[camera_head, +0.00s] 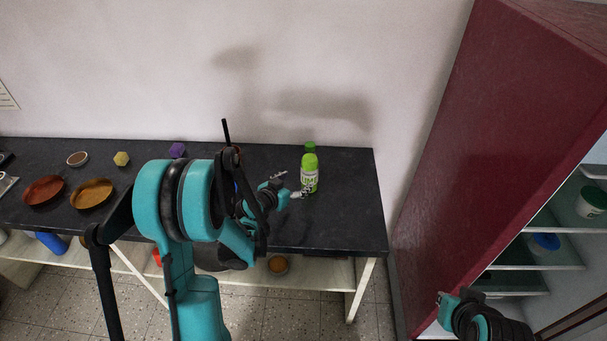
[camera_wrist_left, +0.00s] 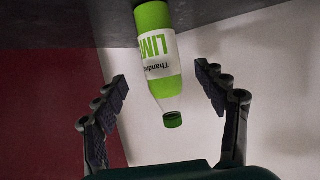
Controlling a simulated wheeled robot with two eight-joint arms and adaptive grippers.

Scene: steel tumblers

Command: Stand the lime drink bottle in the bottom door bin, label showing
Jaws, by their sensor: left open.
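The lime drink bottle (camera_head: 309,179) stands upright near the right end of the dark counter, with a dark green cap, green shoulder and white label. In the left wrist view the bottle (camera_wrist_left: 160,55) appears upside down, its label lettering partly facing the camera. My left gripper (camera_head: 291,186) is open just left of the bottle. In the wrist view its fingers (camera_wrist_left: 168,95) lie either side of the bottle's cap end, with gaps on both sides; contact is not visible. My right arm shows at the lower right; its fingers cannot be made out. The bottom door bin cannot be made out.
A maroon fridge (camera_head: 495,130) stands right of the counter (camera_head: 345,225), its shelves showing at the right edge with a white tub (camera_head: 591,200) and a blue item (camera_head: 546,241).

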